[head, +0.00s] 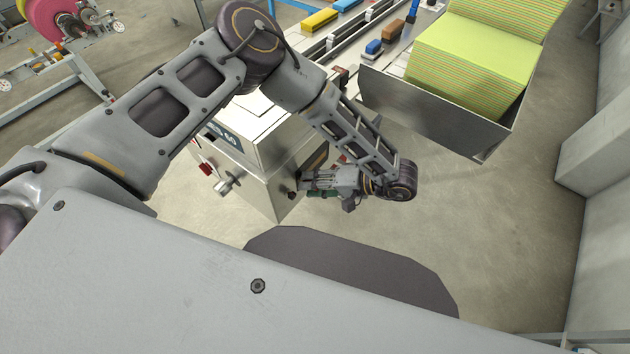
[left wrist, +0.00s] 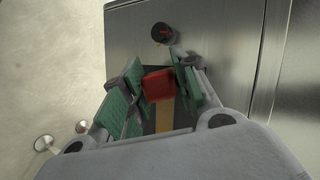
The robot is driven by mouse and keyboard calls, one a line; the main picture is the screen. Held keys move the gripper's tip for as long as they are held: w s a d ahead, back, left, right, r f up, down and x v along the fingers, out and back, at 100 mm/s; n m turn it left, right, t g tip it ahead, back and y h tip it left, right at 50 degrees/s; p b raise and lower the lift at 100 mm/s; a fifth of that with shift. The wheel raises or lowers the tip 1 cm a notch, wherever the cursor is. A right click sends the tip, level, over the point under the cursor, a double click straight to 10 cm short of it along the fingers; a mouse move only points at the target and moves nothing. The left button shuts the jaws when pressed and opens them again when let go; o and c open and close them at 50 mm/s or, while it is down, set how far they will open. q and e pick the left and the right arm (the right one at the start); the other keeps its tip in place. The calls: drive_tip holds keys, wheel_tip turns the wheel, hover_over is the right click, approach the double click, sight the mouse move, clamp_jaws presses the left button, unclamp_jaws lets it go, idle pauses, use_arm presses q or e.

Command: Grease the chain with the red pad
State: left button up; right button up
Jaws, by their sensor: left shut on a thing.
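My left gripper (head: 308,184) is at the side of the steel machine cabinet, with its fingers pointing at the cabinet wall. In the left wrist view, its green-padded fingers (left wrist: 158,84) are shut on the red pad (left wrist: 158,86). The pad is in front of a dark opening in the cabinet wall, where a tan strip (left wrist: 164,116) shows. I cannot tell whether the pad touches anything inside. The chain cannot be made out clearly; the fingers and pad cover part of the opening. My right gripper is not in view.
A dark round knob (left wrist: 163,33) stands out from the cabinet wall near my fingertips. The steel cabinet (head: 284,184) has a display and a red switch (head: 206,169) on its front. A steel bin holds yellow-green striped sheets (head: 470,65). The floor to the right is clear.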

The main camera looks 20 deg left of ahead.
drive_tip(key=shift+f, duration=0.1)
use_arm(q)
drive_tip(key=s+d+b, duration=0.1)
drive_tip(key=s+d, duration=0.1)
drive_tip(key=d, duration=0.3)
drive_tip(key=shift+d, duration=0.35)
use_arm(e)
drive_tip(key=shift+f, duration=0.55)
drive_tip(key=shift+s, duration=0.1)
use_arm(q)
drive_tip(key=shift+s+d+b, duration=0.2)
drive_tip(key=shift+s+d, duration=0.1)
drive_tip(key=shift+d, duration=0.4)
drive_tip(key=shift+s+d+b, duration=0.2)
drive_tip(key=shift+s+d, duration=0.05)
drive_tip(key=shift+d, duration=0.45)
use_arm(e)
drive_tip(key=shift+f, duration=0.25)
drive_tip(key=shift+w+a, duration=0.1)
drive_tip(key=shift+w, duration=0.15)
